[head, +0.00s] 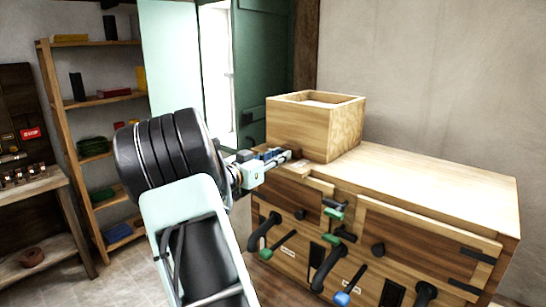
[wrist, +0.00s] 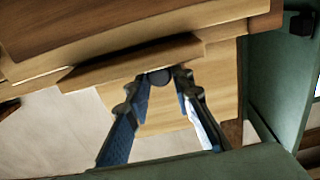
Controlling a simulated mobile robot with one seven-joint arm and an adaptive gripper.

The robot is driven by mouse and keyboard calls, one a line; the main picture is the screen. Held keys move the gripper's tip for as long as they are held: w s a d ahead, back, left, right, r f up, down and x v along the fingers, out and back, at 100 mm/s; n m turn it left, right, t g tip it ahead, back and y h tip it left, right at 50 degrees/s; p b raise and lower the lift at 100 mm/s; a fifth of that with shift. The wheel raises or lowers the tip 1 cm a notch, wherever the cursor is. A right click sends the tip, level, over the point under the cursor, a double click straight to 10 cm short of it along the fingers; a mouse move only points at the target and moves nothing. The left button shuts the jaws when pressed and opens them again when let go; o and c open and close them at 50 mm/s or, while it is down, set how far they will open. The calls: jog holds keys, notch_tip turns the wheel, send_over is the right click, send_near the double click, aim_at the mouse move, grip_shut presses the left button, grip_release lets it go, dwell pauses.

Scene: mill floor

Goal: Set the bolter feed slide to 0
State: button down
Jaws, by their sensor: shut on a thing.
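The bolter is a wooden cabinet (head: 438,172) at the right in the head view, with an open square wooden hopper (head: 300,128) on top. My gripper (head: 287,155) is at the lower front-left of the hopper. In the wrist view, my gripper (wrist: 160,84) has its blue-padded fingers either side of a dark round knob (wrist: 159,76), shut on it. The knob sits at the edge of a wooden strip under the hopper and looks like that of the feed slide. I cannot make out a scale or a 0 mark, nor the slide's setting.
Black levers (head: 327,268), some with green or blue ends, stick out of the cabinet front below my gripper. A green shutter (head: 264,60) stands behind the hopper. Wooden shelves (head: 101,100) and a bench (head: 30,188) are at the left. The cabinet top right of the hopper is clear.

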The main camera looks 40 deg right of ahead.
jog(key=shift+d+r, duration=0.1)
jog(key=shift+r, duration=0.1)
jog(key=c, duration=2.1)
grip_release()
jog(key=o, duration=0.4)
jog(key=shift+d+f, duration=0.15)
jog(key=a, duration=0.8)
jog(key=s+a, duration=0.1)
jog(key=a, duration=0.3)
jog(key=shift+a, duration=0.1)
